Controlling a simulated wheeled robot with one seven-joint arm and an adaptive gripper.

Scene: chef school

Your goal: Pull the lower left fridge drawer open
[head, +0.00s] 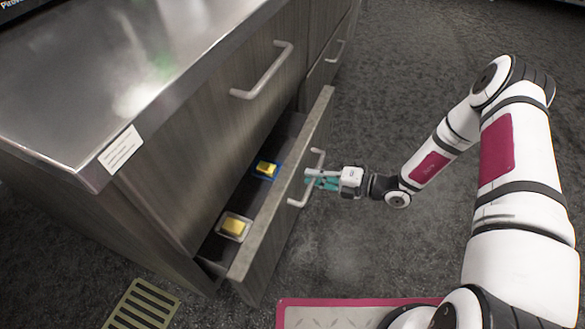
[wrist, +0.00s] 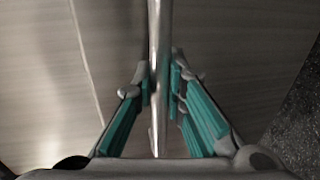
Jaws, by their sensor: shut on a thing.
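The lower left drawer (head: 265,245) stands pulled out from the cabinet, so its inside shows from above in the head view. Its light metal bar handle (head: 293,203) is on the drawer front. My gripper (head: 312,180) is at the middle of this handle, with its teal fingers around the bar. In the wrist view the handle (wrist: 160,40) runs upright between the two teal fingers of my gripper (wrist: 161,90), which are shut on it. Part of the handle is hidden by the gripper in the head view.
In the drawer lie a yellow block on a blue dish (head: 266,168) and one on a pale dish (head: 233,227). The upper drawer's handle (head: 263,72) is above. A green floor grate (head: 143,305) is at lower left. Grey floor (head: 400,80) right of the cabinet is clear.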

